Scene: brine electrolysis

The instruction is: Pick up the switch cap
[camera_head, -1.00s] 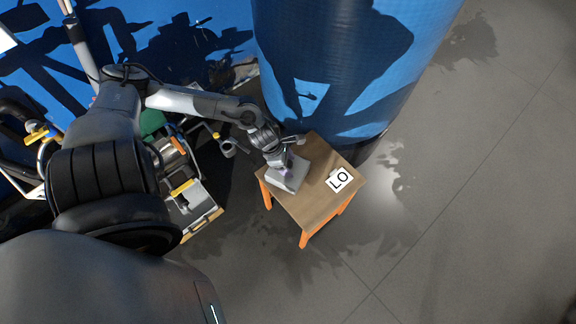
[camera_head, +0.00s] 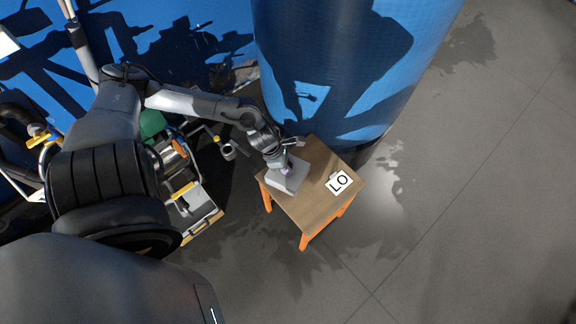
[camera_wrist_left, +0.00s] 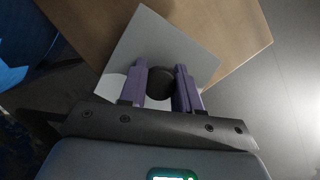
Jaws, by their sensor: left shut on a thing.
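The switch cap (camera_wrist_left: 160,84) is a dark round knob in the left wrist view, over a light grey plate-like box top (camera_wrist_left: 180,50). My left gripper (camera_wrist_left: 161,70) has its two purple fingers on either side of the cap and is shut on it. In the head view the left gripper (camera_head: 287,170) is low over the grey box (camera_head: 285,184), at the left side of a small wooden table (camera_head: 318,205). The cap is too small and covered to make out there. Whether the cap is clear of the box cannot be told. My right gripper is not in view.
A large blue drum (camera_head: 345,60) stands just behind the table. A cluttered cart (camera_head: 200,205) with tools is to the left. The floor right of the table is open.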

